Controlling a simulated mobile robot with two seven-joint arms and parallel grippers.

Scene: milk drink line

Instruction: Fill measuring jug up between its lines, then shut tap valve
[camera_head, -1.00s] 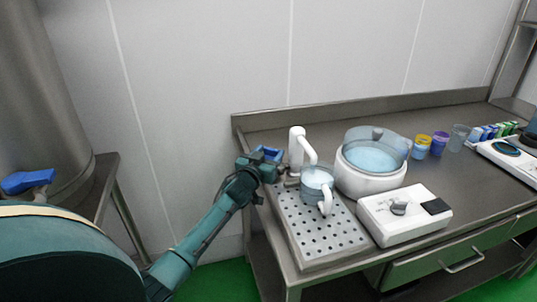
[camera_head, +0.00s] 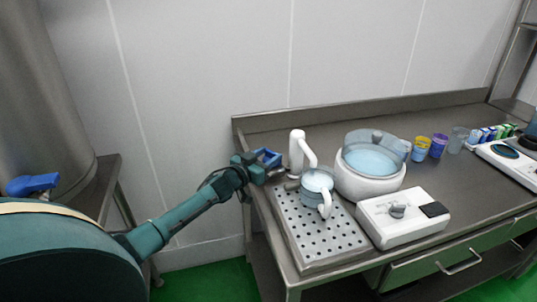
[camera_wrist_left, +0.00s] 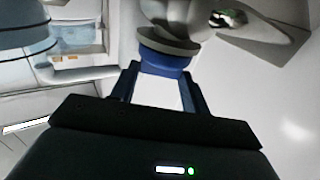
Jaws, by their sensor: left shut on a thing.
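The measuring jug (camera_head: 312,190) stands upright on the perforated drip tray (camera_head: 318,228), under the spout of the white tap (camera_head: 297,150). It holds pale liquid, but its level against the lines cannot be read here. Its handle points to the front. My left gripper (camera_head: 268,159) is beside the tap, on its left. In the left wrist view its fingers (camera_wrist_left: 163,88) are shut on the blue tap valve handle (camera_wrist_left: 165,62), below a grey-white body. In the head view the gripper mostly hides the handle. My right gripper is not in view.
A white round vessel (camera_head: 367,185) with a clear rim and pale blue contents stands right of the jug. A white control box (camera_head: 403,220) with a knob is in front of it. Coloured cups (camera_head: 421,149) stand further right. The counter's left edge is close to my left arm.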

